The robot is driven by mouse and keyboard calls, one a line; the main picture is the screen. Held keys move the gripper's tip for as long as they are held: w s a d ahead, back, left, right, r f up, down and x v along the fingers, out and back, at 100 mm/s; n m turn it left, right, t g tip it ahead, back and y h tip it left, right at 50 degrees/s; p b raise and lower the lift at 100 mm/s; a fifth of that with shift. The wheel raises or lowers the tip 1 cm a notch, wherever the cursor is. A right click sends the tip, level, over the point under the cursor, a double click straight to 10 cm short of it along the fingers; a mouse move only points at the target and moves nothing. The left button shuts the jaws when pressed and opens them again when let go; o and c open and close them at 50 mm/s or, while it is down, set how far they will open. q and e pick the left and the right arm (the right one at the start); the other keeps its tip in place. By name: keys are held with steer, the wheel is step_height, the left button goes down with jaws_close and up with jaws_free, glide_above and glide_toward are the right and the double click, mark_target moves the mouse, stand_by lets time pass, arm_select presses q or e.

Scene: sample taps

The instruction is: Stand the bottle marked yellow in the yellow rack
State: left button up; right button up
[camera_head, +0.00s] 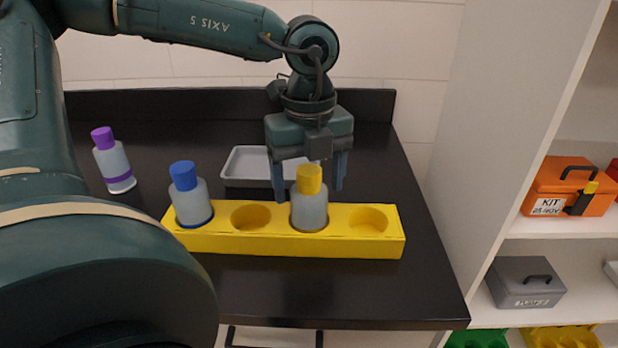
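The yellow rack (290,243) lies on the black counter and has a row of round holes. The bottle with the yellow cap (309,205) stands upright in the third hole from the left. A blue-capped bottle (190,197) stands in the leftmost hole. The second and rightmost holes are empty. My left gripper (309,190) points down just behind the yellow-capped bottle. Its two blue fingers are spread apart, one on each side of the bottle, with visible gaps. My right gripper is not in view.
A purple-capped bottle (113,161) stands on the counter (330,295) at the left. A light grey tray (243,168) lies behind the rack. Shelves at the right hold an orange kit box (562,184) and a grey box (523,284).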

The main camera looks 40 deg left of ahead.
arm_select(q)
step_height(320, 180, up, 12)
steer(key=p, duration=0.1)
steer(key=shift+r, duration=0.15)
stand_by(0.5)
stand_by(0.5)
